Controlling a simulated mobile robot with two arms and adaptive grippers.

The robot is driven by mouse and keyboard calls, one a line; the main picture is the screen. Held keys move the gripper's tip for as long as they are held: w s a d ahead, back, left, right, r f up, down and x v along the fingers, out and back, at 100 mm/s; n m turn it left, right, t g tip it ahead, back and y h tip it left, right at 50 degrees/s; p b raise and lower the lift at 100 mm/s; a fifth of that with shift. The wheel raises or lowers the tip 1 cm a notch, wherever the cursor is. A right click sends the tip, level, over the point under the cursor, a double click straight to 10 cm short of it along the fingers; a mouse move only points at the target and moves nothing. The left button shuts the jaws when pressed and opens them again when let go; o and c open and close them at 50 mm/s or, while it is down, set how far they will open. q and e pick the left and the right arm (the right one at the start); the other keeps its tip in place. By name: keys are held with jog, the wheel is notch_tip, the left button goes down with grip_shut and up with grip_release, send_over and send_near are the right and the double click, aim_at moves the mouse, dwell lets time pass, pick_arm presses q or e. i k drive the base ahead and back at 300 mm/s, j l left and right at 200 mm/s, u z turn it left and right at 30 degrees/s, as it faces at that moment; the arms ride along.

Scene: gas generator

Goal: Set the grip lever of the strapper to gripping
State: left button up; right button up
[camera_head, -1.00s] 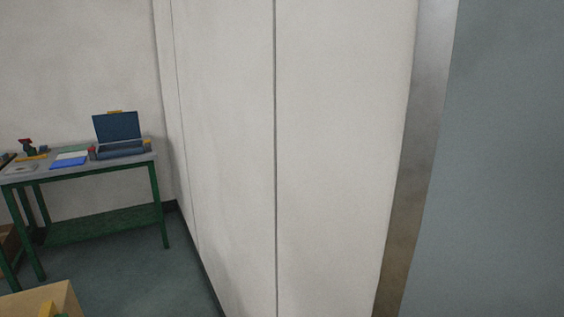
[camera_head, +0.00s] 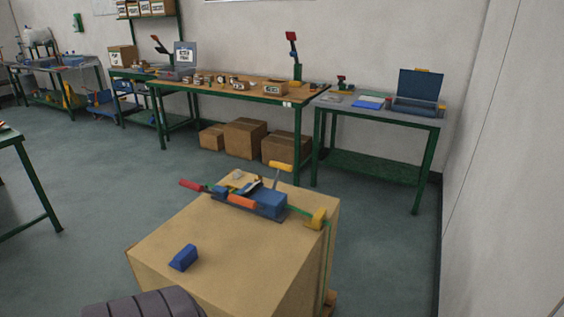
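The strapper (camera_head: 262,202) is a blue tool lying on top of a large cardboard box (camera_head: 190,240) ahead of me. It has an orange handle (camera_head: 241,202), a red-tipped lever (camera_head: 191,185) pointing left and a yellow-ended lever (camera_head: 280,167) raised at the back. Which of these is the grip lever, and its exact setting, I cannot tell. A green strap runs through the tool to a yellow corner piece (camera_head: 316,218) at the box's right edge. Neither gripper can be made out. A dark ribbed part at the bottom edge may be mine.
A small blue block (camera_head: 184,257) lies on the box's near part. Workbenches with tools and a blue case (camera_head: 418,92) line the back wall. Smaller cartons (camera_head: 245,138) stand under the middle bench. A white wall (camera_head: 510,160) closes off the right. Floor left of the box is open.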

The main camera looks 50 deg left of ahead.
aim_at(280, 167)
jog(key=u, duration=1.7)
